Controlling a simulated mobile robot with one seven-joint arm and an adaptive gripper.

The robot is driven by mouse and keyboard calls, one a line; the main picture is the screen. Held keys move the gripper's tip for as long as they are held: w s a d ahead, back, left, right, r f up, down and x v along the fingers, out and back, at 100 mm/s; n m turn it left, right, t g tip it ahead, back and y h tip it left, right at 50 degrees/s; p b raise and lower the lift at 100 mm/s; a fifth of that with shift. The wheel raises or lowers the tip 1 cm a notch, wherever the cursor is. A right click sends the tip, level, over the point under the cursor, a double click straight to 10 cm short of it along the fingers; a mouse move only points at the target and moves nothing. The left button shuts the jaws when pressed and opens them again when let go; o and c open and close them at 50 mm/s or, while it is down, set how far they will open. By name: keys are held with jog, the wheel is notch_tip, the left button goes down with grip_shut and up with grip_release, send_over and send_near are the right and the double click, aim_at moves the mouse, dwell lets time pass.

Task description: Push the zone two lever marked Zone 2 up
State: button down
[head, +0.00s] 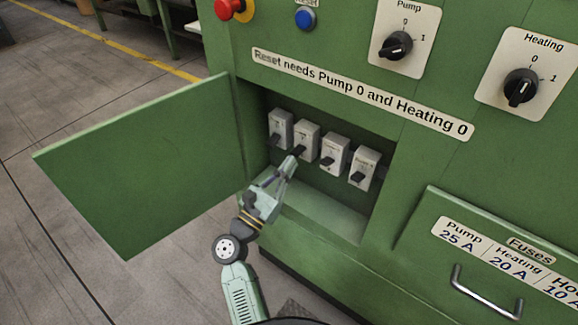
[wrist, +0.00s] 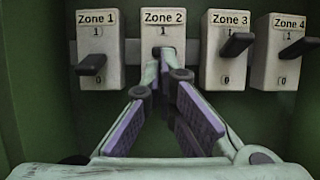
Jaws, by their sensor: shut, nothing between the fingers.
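The Zone 2 switch (wrist: 163,22) is a pale box second from the left in the wrist view, its label and upper "1" readable. In the head view it is the second box (head: 306,131) in the open cabinet, with a dark lever (head: 299,150). My gripper (head: 291,159) is shut and empty, its tips at this lever. In the wrist view my gripper's tips (wrist: 165,54) meet in front of the Zone 2 box and cover its lower half. A little of the dark lever shows there; its exact position and any contact are unclear.
Zone 1 (wrist: 97,30), with its lever lower, stands close left. Zone 3 (wrist: 228,65) and Zone 4 (wrist: 275,62), with levers higher, stand right. The open green door (head: 140,165) is left of my arm; the cabinet walls enclose the row.

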jog(key=shift+s+a+r+b, duration=0.15)
jog(key=shift+r+b, duration=0.15)
jog(key=shift+r, duration=0.3)
jog(key=shift+s, duration=0.1)
dwell(1.2)
